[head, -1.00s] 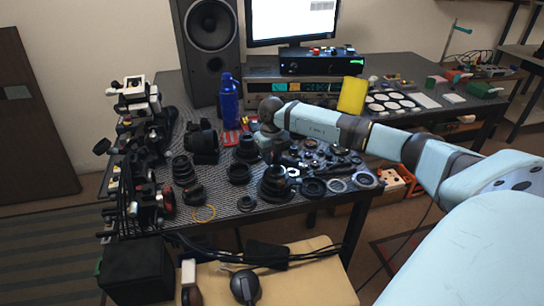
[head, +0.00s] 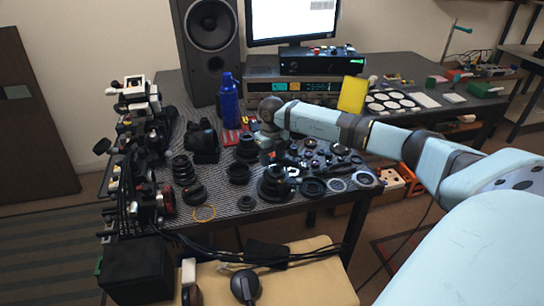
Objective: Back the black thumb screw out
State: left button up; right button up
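My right arm reaches in from the right over the table. Its wrist hangs above the lens parts, and my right gripper (head: 276,158) points down among them, close behind a stacked black lens barrel (head: 274,182). The fingertips are too small and too covered to show whether they are open or shut. I cannot pick out the black thumb screw among the many small dark parts. My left gripper is not in view.
Black lens rings and barrels crowd the table (head: 240,208). A blue bottle (head: 228,102), a black camera body (head: 202,142) and a yellow block (head: 352,95) stand farther back. A speaker (head: 208,45) and a monitor (head: 293,20) rise behind. Camera gear lines the left edge.

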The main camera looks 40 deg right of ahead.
aim_at(272, 159)
notch_tip(272, 159, up, 14)
jog(key=p, duration=0.1)
dwell(0.5)
jog(key=shift+f, duration=0.1)
